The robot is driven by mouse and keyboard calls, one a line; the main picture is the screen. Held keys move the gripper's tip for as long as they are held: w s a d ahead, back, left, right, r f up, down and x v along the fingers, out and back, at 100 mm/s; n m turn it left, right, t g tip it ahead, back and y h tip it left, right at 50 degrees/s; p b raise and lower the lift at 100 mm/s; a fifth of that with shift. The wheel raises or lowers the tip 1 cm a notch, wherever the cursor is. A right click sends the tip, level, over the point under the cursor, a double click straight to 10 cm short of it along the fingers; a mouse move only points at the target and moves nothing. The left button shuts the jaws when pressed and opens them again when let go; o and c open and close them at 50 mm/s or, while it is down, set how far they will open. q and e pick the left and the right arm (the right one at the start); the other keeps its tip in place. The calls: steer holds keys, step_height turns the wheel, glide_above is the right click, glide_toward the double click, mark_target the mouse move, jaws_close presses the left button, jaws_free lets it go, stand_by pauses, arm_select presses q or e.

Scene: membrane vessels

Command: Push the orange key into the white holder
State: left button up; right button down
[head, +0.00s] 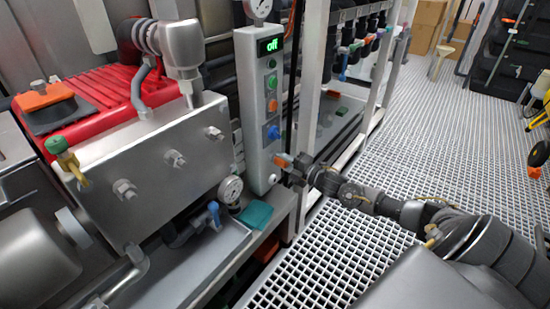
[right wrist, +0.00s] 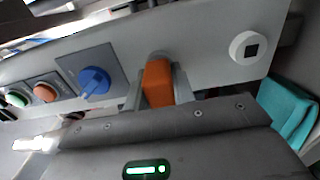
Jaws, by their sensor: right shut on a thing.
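The orange key (right wrist: 158,84) is between the two fingers of my right gripper (right wrist: 159,90), which is shut on it. In the head view the key (head: 281,160) shows as a small orange piece at the tip of my right gripper (head: 287,162), beside the lower part of the grey control panel. The white holder (right wrist: 236,48) is a round ring with a dark square opening on the panel face. It lies to the right of the key in the right wrist view, apart from it. Whether the key touches the panel I cannot tell. My left gripper is not in view.
The control panel (head: 250,100) carries a green "off" display, buttons and a blue knob (right wrist: 94,82), left of the key in the wrist view. A teal block (head: 256,216) lies below the panel. A metal vessel block stands left. Grated floor (head: 400,150) is open to the right.

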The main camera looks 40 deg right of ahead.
mark_target(288, 164)
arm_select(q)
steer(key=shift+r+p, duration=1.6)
arm_select(e)
steer(key=shift+v, duration=3)
